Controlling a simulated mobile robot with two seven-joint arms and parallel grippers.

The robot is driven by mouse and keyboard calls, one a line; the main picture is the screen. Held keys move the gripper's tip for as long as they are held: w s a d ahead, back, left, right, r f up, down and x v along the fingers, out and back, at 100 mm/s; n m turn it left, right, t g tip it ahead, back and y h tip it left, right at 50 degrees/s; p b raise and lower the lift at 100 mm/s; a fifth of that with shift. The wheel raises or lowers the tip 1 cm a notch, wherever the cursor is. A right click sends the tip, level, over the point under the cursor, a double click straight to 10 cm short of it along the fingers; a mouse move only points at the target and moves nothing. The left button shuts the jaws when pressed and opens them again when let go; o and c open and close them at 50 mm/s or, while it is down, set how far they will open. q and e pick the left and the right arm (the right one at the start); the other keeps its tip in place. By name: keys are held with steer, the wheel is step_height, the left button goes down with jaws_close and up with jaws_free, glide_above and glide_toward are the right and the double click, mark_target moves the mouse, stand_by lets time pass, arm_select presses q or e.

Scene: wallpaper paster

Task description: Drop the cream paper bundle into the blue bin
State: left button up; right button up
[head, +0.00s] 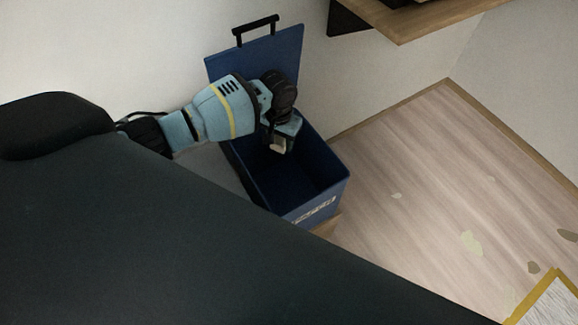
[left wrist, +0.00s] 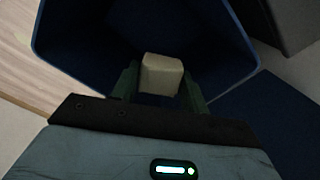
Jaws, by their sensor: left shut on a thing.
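The cream paper bundle (left wrist: 161,74) is a small pale block between the two green fingers of my left gripper (left wrist: 160,84) in the left wrist view. In the head view the left gripper (head: 282,144) points down over the opening of the blue bin (head: 318,195), and a bit of the bundle (head: 277,146) shows at its tips. The gripper is shut on the bundle. The bin's walls also surround it in the left wrist view (left wrist: 75,72). The bin's lid (head: 288,55) stands open behind it. My right gripper is not in view.
A wooden shelf (head: 430,22) juts from the wall at the top right. The wood floor (head: 430,180) right of the bin is mostly open, with a few scraps (head: 472,243) on it. A yellow-edged board (head: 549,300) is at the lower right.

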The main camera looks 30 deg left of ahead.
arm_select(q)
steer(key=o, duration=0.9)
steer(key=shift+o, duration=0.7)
steer(key=shift+r, duration=0.1)
step_height(320, 180, up, 7)
steer(key=shift+f+p, duration=0.1)
steer(key=shift+p, duration=0.6)
steer(key=shift+r, duration=0.45)
